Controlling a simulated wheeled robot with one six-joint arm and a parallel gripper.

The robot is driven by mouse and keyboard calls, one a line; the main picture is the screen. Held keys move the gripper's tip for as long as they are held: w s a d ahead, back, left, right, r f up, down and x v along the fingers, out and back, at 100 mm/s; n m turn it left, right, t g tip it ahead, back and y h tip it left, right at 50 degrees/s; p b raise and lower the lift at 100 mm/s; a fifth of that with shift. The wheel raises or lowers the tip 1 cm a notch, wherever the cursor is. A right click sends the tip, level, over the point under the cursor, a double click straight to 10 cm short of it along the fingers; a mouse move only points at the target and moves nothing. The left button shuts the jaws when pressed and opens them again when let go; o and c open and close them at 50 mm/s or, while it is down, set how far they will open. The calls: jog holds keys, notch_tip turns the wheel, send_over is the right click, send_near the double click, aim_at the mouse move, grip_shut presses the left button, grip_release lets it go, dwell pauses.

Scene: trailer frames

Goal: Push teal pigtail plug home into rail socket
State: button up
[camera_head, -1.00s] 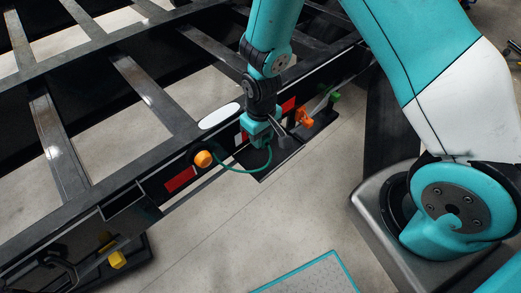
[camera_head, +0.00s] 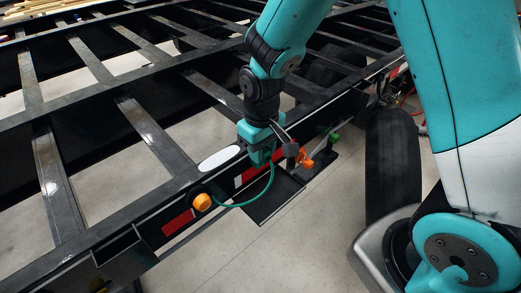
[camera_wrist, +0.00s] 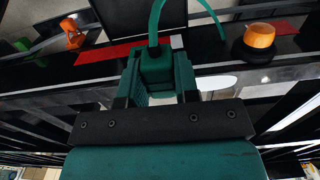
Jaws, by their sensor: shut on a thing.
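My gripper (camera_head: 262,155) is over the outer side rail (camera_head: 140,212) of the black trailer frame. In the wrist view its jaws (camera_wrist: 160,85) are shut on the teal plug (camera_wrist: 157,63). A teal cable (camera_head: 250,200) hangs from the plug and curves left to an orange round lamp (camera_head: 202,202) on the rail. The cable also arcs across the top of the wrist view (camera_wrist: 212,12). In the head view the plug is largely hidden by the gripper. I cannot make out the rail socket in either view.
A white oval (camera_head: 219,158) and a red marker (camera_head: 178,228) are on the rail. A dark plate (camera_head: 272,203) juts out below the gripper. An orange clip (camera_head: 305,160) and a green piece (camera_head: 333,138) are to its right. A black tyre (camera_head: 393,165) stands farther right.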

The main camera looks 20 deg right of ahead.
jog(key=s+d+f+b, duration=0.2)
jog(key=d+f+b, duration=0.4)
jog(key=f, duration=0.4)
jog(key=shift+w+a, duration=0.3)
jog(key=shift+w, duration=0.4)
jog(key=shift+w+a, duration=0.35)
jog(key=shift+w, duration=0.35)
jog(key=shift+w+a, duration=0.3)
jog(key=shift+w, duration=0.4)
jog(key=shift+w+a+p, duration=0.2)
jog(key=shift+w+p, duration=0.45)
jog(key=shift+p, duration=0.05)
dwell(0.5)
jog(key=o, duration=1)
jog(key=shift+r, duration=0.1)
